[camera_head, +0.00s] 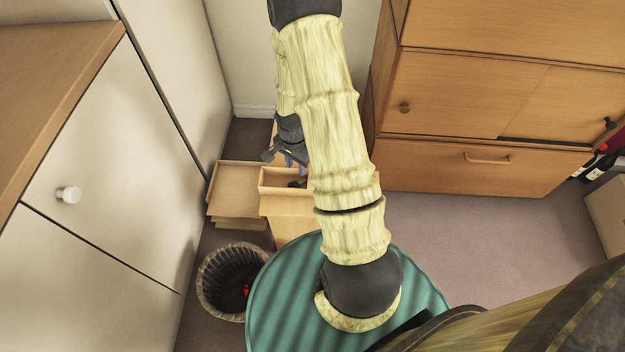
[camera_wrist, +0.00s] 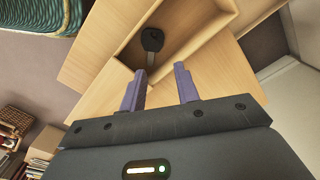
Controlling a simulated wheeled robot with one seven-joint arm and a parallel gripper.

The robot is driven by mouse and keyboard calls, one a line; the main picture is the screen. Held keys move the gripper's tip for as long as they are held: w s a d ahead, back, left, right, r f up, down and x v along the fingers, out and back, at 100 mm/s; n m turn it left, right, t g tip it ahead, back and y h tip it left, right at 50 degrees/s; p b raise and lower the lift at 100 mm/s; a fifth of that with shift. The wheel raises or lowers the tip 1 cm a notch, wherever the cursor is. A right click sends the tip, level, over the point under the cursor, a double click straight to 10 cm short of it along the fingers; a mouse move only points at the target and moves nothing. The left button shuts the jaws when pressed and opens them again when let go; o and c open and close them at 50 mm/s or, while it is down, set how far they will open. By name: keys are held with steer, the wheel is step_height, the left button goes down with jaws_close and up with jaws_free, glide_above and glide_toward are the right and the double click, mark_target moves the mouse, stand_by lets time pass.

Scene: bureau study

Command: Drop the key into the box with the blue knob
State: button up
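The key (camera_wrist: 152,42) has a black head and a short shaft. In the wrist view it lies in an open wooden compartment (camera_wrist: 190,37), just beyond my fingertips. In the head view a small dark shape, which looks like the key (camera_head: 297,184), shows in the open wooden drawer (camera_head: 264,190). My gripper (camera_wrist: 160,70) has two purple fingers spread apart with nothing between them. In the head view my gripper (camera_head: 287,158) is over the drawer and partly hidden by my arm. I cannot make out a box with a blue knob in either view.
A green striped round seat (camera_head: 280,310) stands in front of the drawers. A wicker basket (camera_head: 212,285) stands at its left. A white cabinet (camera_head: 110,150) is on the left, and a wooden cabinet (camera_head: 470,90) is at the back right. Floor (camera_head: 480,240) is clear at right.

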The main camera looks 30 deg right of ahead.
step_height(320, 180, up, 17)
steer(key=p, duration=0.4)
steer(key=shift+f, duration=0.2)
stand_by(0.5)
steer(key=s+a+r+n+t, duration=0.3)
steer(key=s+a+r+n, duration=0.6)
steer(key=s+r+n, duration=0.3)
step_height(320, 180, up, 22)
steer(key=w+n+p, duration=0.1)
steer(key=p, duration=2.3)
steer(key=shift+w, duration=0.4)
steer(key=shift+s, duration=0.1)
steer(key=shift+r, duration=0.1)
